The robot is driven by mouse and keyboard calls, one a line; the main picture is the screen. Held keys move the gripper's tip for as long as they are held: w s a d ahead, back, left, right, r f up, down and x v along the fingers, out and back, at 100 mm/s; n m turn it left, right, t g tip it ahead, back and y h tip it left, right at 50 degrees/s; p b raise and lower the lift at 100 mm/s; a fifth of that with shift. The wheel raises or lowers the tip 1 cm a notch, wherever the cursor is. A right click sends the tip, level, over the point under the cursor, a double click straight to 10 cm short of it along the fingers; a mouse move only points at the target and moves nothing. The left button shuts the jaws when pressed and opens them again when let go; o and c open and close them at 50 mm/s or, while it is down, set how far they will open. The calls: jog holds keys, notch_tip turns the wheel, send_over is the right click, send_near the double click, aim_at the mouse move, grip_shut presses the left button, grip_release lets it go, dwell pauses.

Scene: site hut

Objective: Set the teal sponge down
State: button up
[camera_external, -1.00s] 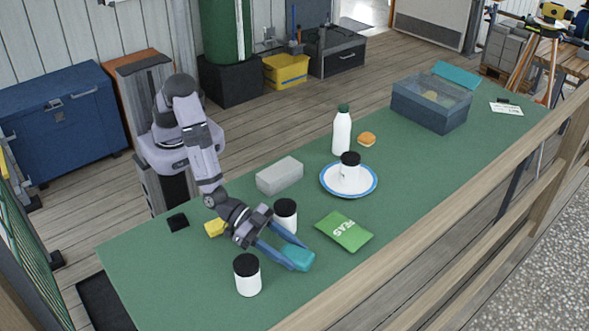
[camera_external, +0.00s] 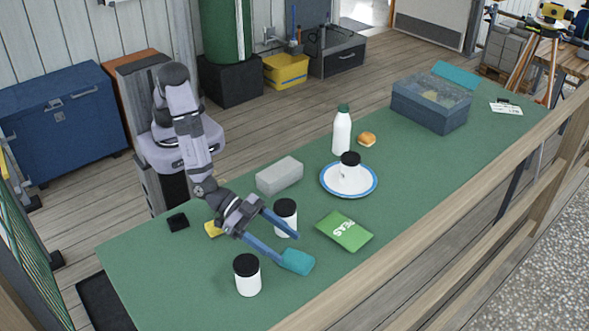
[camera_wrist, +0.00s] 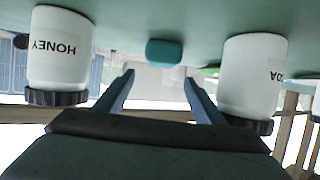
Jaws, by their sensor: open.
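The teal sponge (camera_external: 297,261) lies on the green table near its front edge, between two black-lidded white jars and the green peas packet. My gripper (camera_external: 288,249) is open, its blue fingers spread wide; the lower finger's tip overlaps the sponge in the external view. In the wrist view the sponge (camera_wrist: 165,51) rests against the green surface, beyond the fingertips and apart from them. My gripper (camera_wrist: 158,75) has nothing between its fingers there. Whether a finger touches the sponge is hard to tell from outside.
One jar (camera_external: 247,277) stands left of the sponge, another (camera_external: 285,220) behind it, close to the upper finger. The peas packet (camera_external: 344,231) lies to the right. A grey block (camera_external: 279,176), a yellow item (camera_external: 214,228) and a plate (camera_external: 329,190) with a jar are farther back.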

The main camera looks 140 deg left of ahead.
jog(key=v, duration=0.8)
jog(key=shift+s, duration=0.35)
jog(key=shift+d+r, duration=0.15)
